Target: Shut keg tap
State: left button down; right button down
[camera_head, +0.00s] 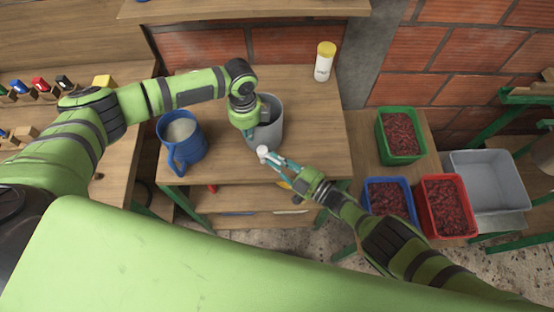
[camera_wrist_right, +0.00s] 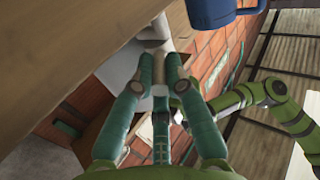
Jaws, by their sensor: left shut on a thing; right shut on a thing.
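The keg (camera_head: 273,130) is a grey cylinder standing near the front edge of the wooden table; it also shows in the right wrist view (camera_wrist_right: 122,68). Its pale tap (camera_head: 263,151) is on the front side. My right gripper (camera_head: 270,158) reaches in from the lower right and is shut on the tap. In the right wrist view its fingers (camera_wrist_right: 163,68) are close together with the pale tap piece (camera_wrist_right: 155,30) beyond their tips. My left gripper (camera_head: 249,131) points down at the keg's left rim and is shut on it; its fingertips are partly hidden.
A blue mug (camera_head: 187,160) with pale contents stands left of the keg. A white bottle with a yellow lid (camera_head: 323,66) stands at the back right. Green (camera_head: 420,155), blue and red (camera_head: 425,208) crates of red fruit and a grey bin (camera_head: 500,204) stand right.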

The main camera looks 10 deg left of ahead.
jog(key=shift+r, duration=0.1)
dwell(0.3)
jog(key=c, duration=1.2)
grip_release()
jog(key=shift+c, duration=0.2)
jog(key=shift+s, duration=0.1)
jog(key=shift+t, duration=0.5)
